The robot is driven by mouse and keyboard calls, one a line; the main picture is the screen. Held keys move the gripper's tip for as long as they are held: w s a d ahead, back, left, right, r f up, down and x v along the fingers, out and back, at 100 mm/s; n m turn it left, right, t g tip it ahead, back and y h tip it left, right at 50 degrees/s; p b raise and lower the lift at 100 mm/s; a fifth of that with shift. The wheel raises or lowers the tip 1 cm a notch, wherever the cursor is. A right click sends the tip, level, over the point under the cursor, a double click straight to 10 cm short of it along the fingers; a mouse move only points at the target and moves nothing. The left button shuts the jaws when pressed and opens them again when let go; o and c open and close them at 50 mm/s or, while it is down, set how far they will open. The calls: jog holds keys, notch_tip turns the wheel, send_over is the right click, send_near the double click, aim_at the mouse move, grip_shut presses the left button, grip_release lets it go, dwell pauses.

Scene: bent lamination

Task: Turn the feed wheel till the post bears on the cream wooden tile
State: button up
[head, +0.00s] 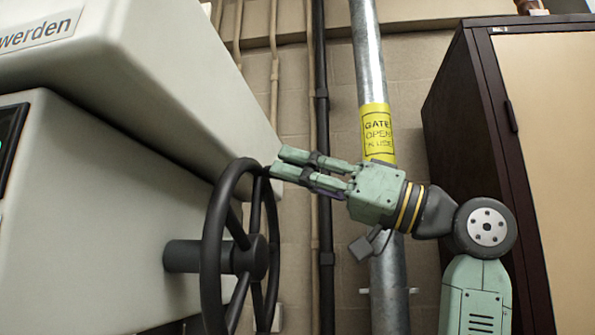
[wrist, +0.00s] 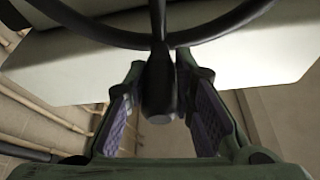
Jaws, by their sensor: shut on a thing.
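The feed wheel (head: 212,262) is a dark spoked handwheel on a thick shaft at the side of a pale grey machine, left of centre in the head view. Its rim also crosses the top of the wrist view (wrist: 90,32). My green gripper (head: 277,163) is at the top right of the rim, reaching in from the right. In the wrist view a dark stubby handle (wrist: 158,92) on the wheel stands between the two fingers, and my gripper (wrist: 163,80) is shut on it. I see neither the post nor the cream wooden tile.
The pale machine housing (head: 110,200) fills the left, with an overhanging upper part above the wheel. Behind my gripper a metal pipe (head: 368,50) with a yellow label and a black pipe (head: 321,130) run up the wall. A dark cabinet (head: 465,120) stands at right.

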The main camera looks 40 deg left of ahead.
grip_shut()
jog(key=shift+s+b, duration=0.2)
jog(key=shift+b, duration=0.1)
dwell(0.4)
